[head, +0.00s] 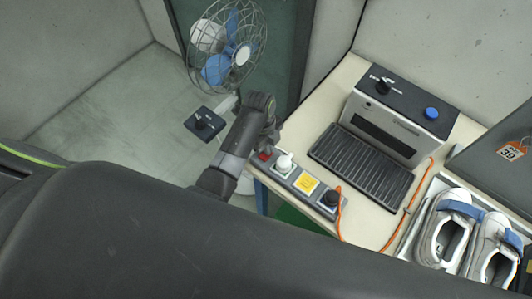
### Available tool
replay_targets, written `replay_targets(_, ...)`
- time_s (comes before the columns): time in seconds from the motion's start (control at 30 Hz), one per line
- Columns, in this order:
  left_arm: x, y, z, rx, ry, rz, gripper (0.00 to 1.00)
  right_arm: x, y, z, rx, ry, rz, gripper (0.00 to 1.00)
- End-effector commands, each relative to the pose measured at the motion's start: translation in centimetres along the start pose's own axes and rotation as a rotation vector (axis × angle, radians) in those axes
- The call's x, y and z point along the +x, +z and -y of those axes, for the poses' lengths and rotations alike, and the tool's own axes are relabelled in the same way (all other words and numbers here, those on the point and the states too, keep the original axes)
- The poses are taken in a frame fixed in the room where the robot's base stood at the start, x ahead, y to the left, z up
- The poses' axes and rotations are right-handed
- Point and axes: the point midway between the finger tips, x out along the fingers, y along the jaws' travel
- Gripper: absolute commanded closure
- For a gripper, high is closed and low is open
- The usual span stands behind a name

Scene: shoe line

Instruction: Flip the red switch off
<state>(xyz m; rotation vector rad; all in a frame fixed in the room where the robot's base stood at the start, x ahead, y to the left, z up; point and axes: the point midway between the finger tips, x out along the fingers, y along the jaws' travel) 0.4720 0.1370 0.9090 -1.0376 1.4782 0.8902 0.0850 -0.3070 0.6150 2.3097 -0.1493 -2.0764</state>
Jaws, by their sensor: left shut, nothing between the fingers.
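The red switch (264,155) sits at the left end of a grey power strip (296,174) on the near left edge of the table. Only part of the switch shows, and I cannot tell which way its rocker is tipped. My left gripper (270,141) is shut and empty, just above and beside the red switch. I cannot tell whether its tips touch it. A white plug (284,162), a yellow square (306,183) and a black plug (330,198) sit along the strip. My right gripper is not in view.
A machine with a blue button (431,113) and a black ribbed belt (362,164) stands behind the strip. An orange cord (398,226) runs across the table. White shoes (446,232) sit in a tray at right. A blue-bladed fan (228,48) stands at back left.

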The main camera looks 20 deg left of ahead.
Motion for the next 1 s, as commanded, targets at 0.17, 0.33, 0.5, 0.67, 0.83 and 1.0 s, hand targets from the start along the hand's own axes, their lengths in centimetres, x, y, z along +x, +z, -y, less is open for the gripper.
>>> replay_targets(0.17, -0.8, -0.1, -0.1, -0.001, 0.003, 0.0, 1.0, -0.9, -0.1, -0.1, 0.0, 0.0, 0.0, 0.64)
replay_targets(0.33, -2.4, -0.3, -0.1, -0.001, 0.002, 0.0, 1.0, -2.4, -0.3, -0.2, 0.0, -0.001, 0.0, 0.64)
replay_targets(0.5, -3.3, -0.5, 0.0, 0.0, 0.0, 0.0, 1.0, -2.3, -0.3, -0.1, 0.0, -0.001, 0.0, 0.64)
replay_targets(0.67, -4.5, -0.7, 0.0, 0.0, 0.0, 0.001, 1.0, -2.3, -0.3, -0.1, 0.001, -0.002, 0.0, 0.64)
replay_targets(0.83, -5.9, -0.9, 0.0, 0.0, -0.001, 0.001, 1.0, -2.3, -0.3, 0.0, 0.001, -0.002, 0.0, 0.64)
replay_targets(1.0, -6.8, -1.0, 0.0, 0.0, 0.0, 0.001, 1.0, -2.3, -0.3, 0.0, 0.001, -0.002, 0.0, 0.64)
